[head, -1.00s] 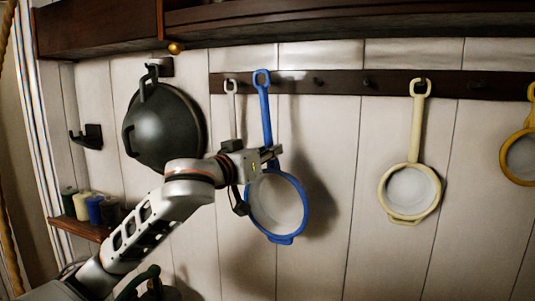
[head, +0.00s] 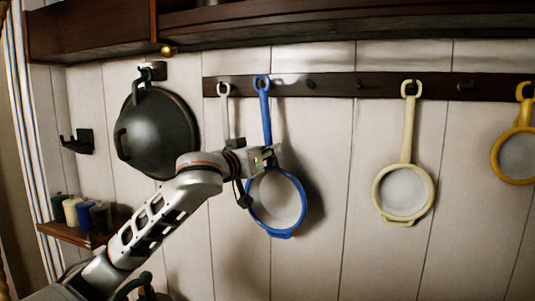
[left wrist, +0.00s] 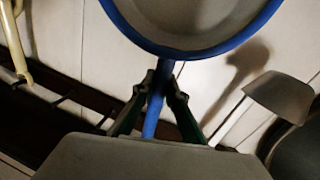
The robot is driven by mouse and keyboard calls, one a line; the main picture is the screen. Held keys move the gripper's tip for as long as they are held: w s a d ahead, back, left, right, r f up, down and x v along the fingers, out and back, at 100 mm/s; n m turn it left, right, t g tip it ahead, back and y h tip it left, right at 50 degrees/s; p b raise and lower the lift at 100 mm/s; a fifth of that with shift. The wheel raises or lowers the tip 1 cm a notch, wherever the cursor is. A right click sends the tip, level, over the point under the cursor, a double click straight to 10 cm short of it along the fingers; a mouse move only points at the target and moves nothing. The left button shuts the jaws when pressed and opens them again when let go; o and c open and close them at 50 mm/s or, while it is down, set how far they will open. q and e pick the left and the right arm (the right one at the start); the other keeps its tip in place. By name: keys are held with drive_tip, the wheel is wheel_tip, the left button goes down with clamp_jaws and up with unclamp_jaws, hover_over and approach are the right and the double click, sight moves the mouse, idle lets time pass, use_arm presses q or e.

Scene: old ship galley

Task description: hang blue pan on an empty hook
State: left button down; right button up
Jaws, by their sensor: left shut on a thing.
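The blue pan (head: 301,195) hangs upright, bowl down, in front of the pale plank wall in the head view. My left gripper (head: 274,157) is shut on its handle just above the bowl. The handle's end loop (head: 262,83) is level with the dark hook rail (head: 430,88); I cannot tell whether it is around a hook. In the left wrist view, the blue pan (left wrist: 188,50) is at the top and its handle runs between the left gripper's fingers (left wrist: 161,88). Bare hooks show on the rail (head: 310,84), (head: 358,84) and (head: 466,87). My right gripper is not seen.
A pale grey handled utensil (head: 225,105) hangs close left of the blue pan. A cream pan (head: 432,192) and a yellow pan (head: 496,155) hang to the right. A large dark pan (head: 160,135) hangs left. A shelf (head: 72,235) with jars is lower left.

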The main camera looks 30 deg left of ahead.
use_arm(q)
drive_tip(key=shift+w+a, duration=0.2)
drive_tip(key=shift+w, duration=0.65)
drive_tip(key=shift+w+a+b, duration=0.15)
drive_tip(key=shift+w+b, duration=0.25)
drive_tip(key=shift+w, duration=0.25)
drive_tip(key=shift+w+f, duration=0.15)
drive_tip(key=shift+f, duration=0.25)
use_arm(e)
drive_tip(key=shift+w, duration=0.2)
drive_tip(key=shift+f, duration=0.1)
